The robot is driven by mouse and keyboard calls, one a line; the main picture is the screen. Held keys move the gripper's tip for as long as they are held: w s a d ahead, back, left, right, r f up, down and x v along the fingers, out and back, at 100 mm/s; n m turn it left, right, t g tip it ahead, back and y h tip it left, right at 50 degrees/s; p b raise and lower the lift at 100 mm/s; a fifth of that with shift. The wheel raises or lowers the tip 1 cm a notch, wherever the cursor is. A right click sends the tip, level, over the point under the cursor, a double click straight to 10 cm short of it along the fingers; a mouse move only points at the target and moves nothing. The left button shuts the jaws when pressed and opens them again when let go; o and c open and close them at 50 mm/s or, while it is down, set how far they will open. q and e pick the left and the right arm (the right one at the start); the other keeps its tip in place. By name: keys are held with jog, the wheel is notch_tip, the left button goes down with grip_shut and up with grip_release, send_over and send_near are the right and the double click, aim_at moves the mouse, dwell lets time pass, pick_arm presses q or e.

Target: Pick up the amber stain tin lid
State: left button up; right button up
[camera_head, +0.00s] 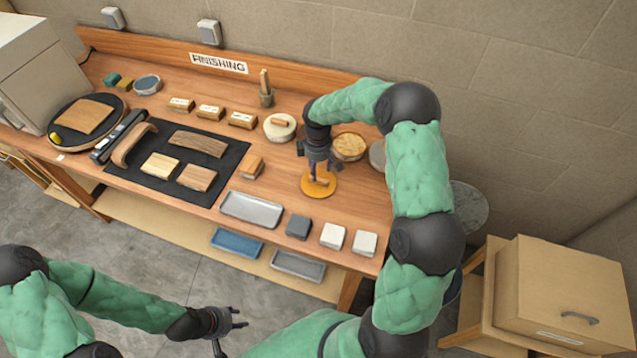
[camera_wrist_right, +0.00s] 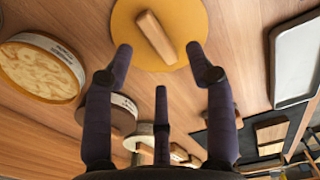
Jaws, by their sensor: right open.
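The amber stain tin lid (camera_head: 328,188) is a flat yellow-orange disc with a wooden bar handle, lying on the wooden bench. It also shows in the right wrist view (camera_wrist_right: 192,50) at the top centre. My right gripper (camera_head: 317,175) is open and points down just above the lid, partly hiding it. In the right wrist view its fingers (camera_wrist_right: 158,62) are spread on either side of the near end of the handle, with nothing held. My left gripper (camera_head: 232,318) is away from the bench at the bottom, over the floor, and its fingers look apart.
A round tin with pale amber contents (camera_head: 349,146) stands behind the lid. A grey tray (camera_head: 252,209) and several small blocks line the front edge. A black mat (camera_head: 230,160) holds wood pieces.

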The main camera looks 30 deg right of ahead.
aim_at(319, 178)
jog(key=f, duration=0.5)
jog(key=shift+d, duration=0.3)
grip_shut()
